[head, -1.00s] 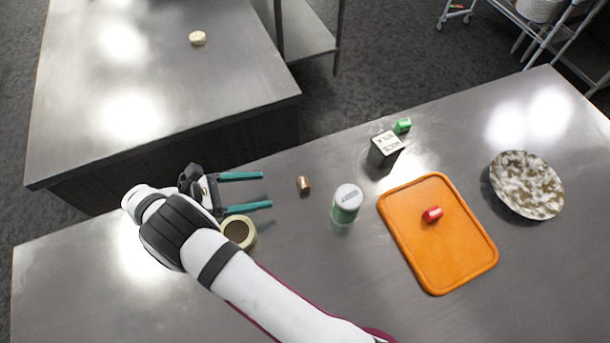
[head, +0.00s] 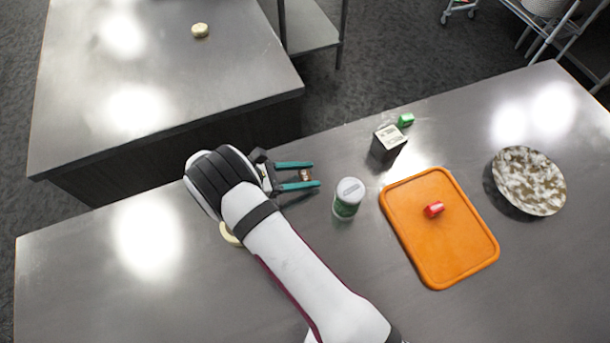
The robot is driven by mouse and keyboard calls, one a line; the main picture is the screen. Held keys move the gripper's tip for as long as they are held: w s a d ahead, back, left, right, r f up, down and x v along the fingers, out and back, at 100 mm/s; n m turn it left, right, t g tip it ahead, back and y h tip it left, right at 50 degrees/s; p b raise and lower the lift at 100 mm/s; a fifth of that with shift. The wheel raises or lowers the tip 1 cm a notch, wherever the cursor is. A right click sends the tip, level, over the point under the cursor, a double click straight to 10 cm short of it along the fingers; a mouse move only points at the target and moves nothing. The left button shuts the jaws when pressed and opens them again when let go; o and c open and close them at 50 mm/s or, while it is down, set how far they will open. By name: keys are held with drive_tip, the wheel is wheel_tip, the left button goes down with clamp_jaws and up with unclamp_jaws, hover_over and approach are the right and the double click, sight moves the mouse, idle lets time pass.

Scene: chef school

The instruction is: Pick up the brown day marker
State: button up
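The brown day marker (head: 305,174) is a small brown piece on the steel table. It lies between the two teal fingers of my gripper (head: 315,174), near their tips, and is partly hidden. The fingers stand apart, one on the far side of the marker and one on the near side. A slim gap seems to show around it, so I see no firm grip. My gripper reaches in low from the left.
A white-lidded jar (head: 348,198) stands just right of my gripper. A roll of tape (head: 229,234) is mostly hidden under my arm. Farther right are a dark box (head: 387,143), a green piece (head: 405,120), an orange board (head: 458,262) with a red piece (head: 434,209), and a speckled plate (head: 528,180).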

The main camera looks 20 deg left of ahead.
clamp_jaws()
